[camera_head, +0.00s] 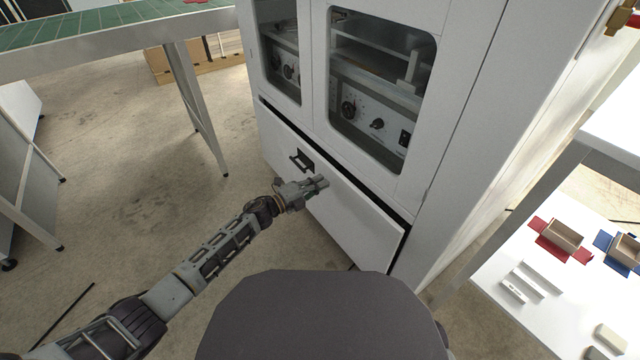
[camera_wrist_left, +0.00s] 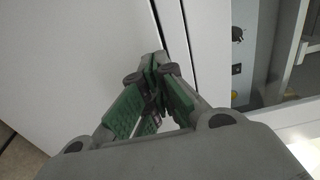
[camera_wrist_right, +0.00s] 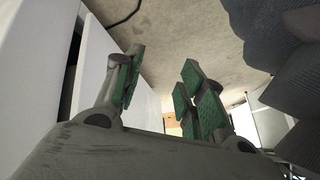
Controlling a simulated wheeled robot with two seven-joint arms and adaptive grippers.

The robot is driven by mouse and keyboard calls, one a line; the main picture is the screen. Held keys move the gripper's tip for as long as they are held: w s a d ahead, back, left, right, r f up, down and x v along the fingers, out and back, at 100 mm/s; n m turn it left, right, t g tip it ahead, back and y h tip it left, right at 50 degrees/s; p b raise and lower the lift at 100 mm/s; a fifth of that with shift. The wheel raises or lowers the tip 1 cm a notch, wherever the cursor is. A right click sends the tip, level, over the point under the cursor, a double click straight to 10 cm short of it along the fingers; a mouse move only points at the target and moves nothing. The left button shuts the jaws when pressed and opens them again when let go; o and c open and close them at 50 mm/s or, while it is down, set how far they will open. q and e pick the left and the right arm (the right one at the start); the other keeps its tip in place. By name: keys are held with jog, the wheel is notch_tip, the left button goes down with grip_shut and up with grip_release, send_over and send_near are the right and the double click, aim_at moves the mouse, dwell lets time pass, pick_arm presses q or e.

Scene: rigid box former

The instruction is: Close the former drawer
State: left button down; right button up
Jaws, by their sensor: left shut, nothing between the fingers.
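The former drawer (camera_head: 345,205) is the wide white front at the bottom of the white cabinet. It stands a little open, with a dark gap along its top and right edges. Its dark handle (camera_head: 302,160) is on the left half of the front. My left gripper (camera_head: 321,183) is shut and empty, with its tips at or very near the drawer front, right of the handle; I cannot tell whether they touch. Its closed fingers also show in the left wrist view (camera_wrist_left: 155,66). My right gripper (camera_wrist_right: 163,62) is open and empty beside a white panel; it is not visible in the head view.
The cabinet's windowed doors (camera_head: 385,75) above the drawer are closed. A green-topped table (camera_head: 100,35) stands at the left. A white table (camera_head: 560,300) at the right holds a red-flapped box (camera_head: 562,234) and other parts. The floor left of the drawer is clear.

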pick_arm(q)
jog(key=p+v, duration=0.3)
jog(key=v, duration=0.7)
pick_arm(e)
notch_tip(320, 180, up, 6)
jog(key=d+g, duration=0.1)
jog(key=shift+d+n+h, duration=0.15)
jog(key=shift+n+h, duration=0.15)
jog(key=shift+h, duration=0.1)
jog(key=shift+s, duration=0.1)
